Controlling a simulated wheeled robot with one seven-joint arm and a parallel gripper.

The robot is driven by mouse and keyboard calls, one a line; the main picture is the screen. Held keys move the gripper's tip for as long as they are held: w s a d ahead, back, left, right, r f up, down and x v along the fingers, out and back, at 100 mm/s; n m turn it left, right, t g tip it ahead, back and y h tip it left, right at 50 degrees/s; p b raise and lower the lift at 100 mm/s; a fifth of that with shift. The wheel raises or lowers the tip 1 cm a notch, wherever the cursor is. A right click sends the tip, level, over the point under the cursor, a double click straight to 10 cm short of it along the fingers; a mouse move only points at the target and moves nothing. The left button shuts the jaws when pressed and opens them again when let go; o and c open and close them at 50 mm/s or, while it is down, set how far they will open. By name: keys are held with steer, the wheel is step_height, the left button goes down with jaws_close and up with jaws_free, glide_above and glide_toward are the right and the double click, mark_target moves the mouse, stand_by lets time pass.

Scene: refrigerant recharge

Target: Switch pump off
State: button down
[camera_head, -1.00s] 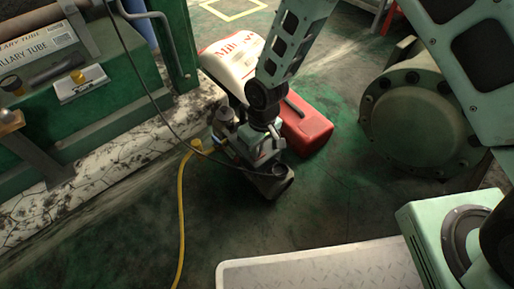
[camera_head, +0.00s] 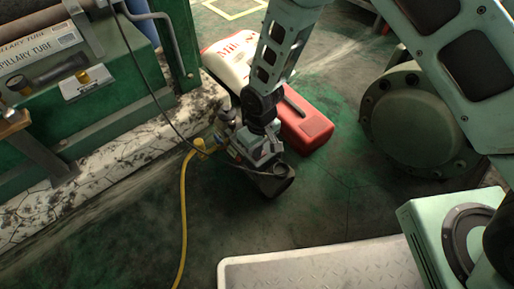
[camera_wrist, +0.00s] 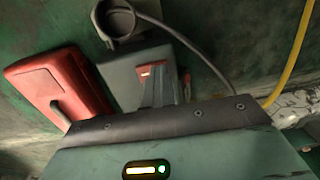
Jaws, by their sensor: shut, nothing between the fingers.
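The pump (camera_head: 275,183) stands on the floor, a grey body with a dark round part at its near end; my arm hides much of it in the head view. In the wrist view the grey pump (camera_wrist: 127,72) shows its flat face, with a small red switch (camera_wrist: 152,70) on it. My gripper (camera_wrist: 157,82) is shut and empty, its fingertips close to the switch. I cannot tell whether they touch it or which way the switch is set. In the head view my gripper (camera_head: 266,150) is right over the pump.
A red case (camera_head: 305,128) lies just behind the pump, with a white sack (camera_head: 228,62) beyond. A yellow hose (camera_head: 183,220) and a dark cable (camera_head: 158,105) run near the pump.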

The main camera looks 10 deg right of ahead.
mark_target(263, 152)
steer(key=shift+w+d+f, duration=0.2)
steer(key=shift+d, duration=0.25)
steer(key=shift+w+d+f, duration=0.15)
steer(key=shift+w+d, duration=0.05)
steer(key=shift+d, duration=0.2)
steer(key=shift+r+p, duration=0.5)
steer(key=shift+p, duration=0.05)
step_height(263, 152, up, 14)
steer(key=p, duration=0.8)
steer(key=shift+w+f, duration=0.15)
steer(key=shift+w, duration=0.05)
steer(key=b, duration=0.3)
steer(key=shift+w+a+y+b, duration=0.1)
steer(key=shift+w+y+b, duration=0.05)
steer(key=shift+y+b, duration=0.2)
